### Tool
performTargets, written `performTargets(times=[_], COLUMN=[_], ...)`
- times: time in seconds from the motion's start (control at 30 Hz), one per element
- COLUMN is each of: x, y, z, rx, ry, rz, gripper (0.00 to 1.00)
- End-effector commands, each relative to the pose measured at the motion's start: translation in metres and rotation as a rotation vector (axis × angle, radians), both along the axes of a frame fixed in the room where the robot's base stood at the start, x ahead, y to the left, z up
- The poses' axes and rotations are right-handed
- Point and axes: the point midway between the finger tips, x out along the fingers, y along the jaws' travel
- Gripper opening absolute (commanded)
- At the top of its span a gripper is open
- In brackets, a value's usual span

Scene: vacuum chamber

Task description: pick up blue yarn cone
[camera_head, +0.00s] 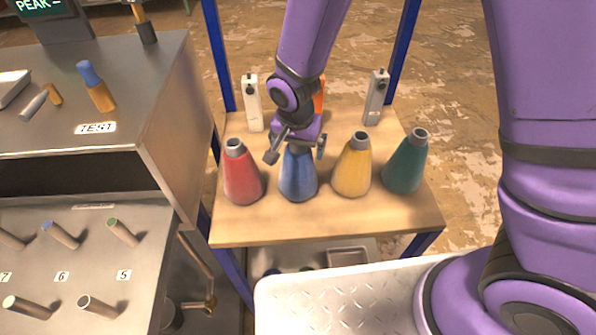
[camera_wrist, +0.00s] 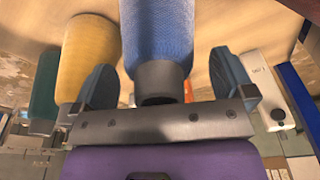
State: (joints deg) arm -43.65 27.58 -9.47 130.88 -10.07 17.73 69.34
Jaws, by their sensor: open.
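The blue yarn cone (camera_head: 298,178) stands upright on a small wooden table, between a red cone and a yellow cone. My gripper (camera_head: 297,150) is open right at the top of the blue cone, which hides the cone's tip in the head view. In the wrist view the blue cone (camera_wrist: 157,35), with its grey tip, sits between the two spread fingers of my gripper (camera_wrist: 167,88). Gaps show on both sides of the cone, so the fingers look apart from it.
The red cone (camera_head: 241,172) stands close on the left, the yellow cone (camera_head: 352,166) close on the right, and a green cone (camera_head: 405,162) farther right. White and grey devices (camera_head: 252,103) and a partly hidden orange object (camera_head: 319,95) stand behind. The wooden table (camera_head: 330,222) is clear in front.

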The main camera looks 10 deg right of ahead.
Motion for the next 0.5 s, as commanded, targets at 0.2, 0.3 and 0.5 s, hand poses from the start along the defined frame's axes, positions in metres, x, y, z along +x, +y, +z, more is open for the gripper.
performTargets(times=[0.2, 0.3, 0.5], x=[0.0005, 0.0005, 0.0005], y=[-0.0002, -0.0002, -0.0002], z=[-0.0022, -0.0021, -0.002], rx=[0.001, 0.0, 0.0], ry=[0.0, 0.0, 0.0], rz=[0.0, 0.0, 0.0], gripper=[1.0, 0.91, 0.45])
